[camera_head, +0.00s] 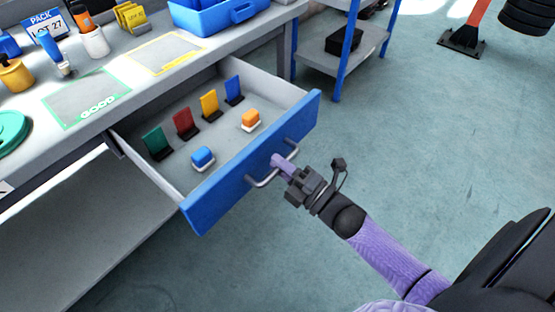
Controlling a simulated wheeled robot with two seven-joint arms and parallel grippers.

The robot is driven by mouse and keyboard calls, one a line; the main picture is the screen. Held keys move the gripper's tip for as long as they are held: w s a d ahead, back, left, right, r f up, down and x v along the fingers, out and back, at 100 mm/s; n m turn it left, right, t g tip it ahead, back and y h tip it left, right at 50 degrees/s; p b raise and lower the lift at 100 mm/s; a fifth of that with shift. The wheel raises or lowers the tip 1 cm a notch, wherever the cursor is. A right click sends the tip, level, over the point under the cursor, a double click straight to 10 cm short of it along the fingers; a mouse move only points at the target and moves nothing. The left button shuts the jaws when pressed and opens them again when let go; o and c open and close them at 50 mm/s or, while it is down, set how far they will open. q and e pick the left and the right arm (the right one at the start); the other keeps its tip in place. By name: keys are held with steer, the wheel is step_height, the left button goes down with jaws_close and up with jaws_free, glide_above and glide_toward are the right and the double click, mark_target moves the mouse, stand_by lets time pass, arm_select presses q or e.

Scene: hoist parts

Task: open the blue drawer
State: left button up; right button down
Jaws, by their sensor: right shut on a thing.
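The blue drawer (228,192) stands pulled out from under the workbench, with its grey inside showing. Its metal bar handle (264,181) is on the blue front. My right gripper (280,163) is at the handle, shut on it, and covers its middle. In the drawer stand a green, a red, a yellow and a blue upright card in dark bases. A blue-topped block (203,157) and an orange-topped block (250,119) lie nearer the front. My left gripper is not in view.
The workbench top (120,68) holds a blue bin (215,15), a green-framed mat marked GOOD (88,97), a yellow-framed mat (166,54) and several small containers. A shelf unit with blue posts (346,48) stands behind the drawer.

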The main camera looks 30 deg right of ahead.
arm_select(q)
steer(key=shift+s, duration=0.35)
arm_select(e)
steer(key=shift+f, duration=0.1)
steer(key=c, duration=0.6)
jaws_free()
steer(key=shift+c, duration=0.2)
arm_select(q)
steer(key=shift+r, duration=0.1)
arm_select(e)
steer(key=shift+s, duration=0.15)
arm_select(q)
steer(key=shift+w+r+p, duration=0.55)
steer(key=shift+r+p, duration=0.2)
steer(key=shift+p, duration=0.15)
arm_select(e)
steer(key=v, duration=0.9)
steer(key=shift+s, duration=0.35)
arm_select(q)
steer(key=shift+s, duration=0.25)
arm_select(e)
steer(key=shift+d, duration=0.1)
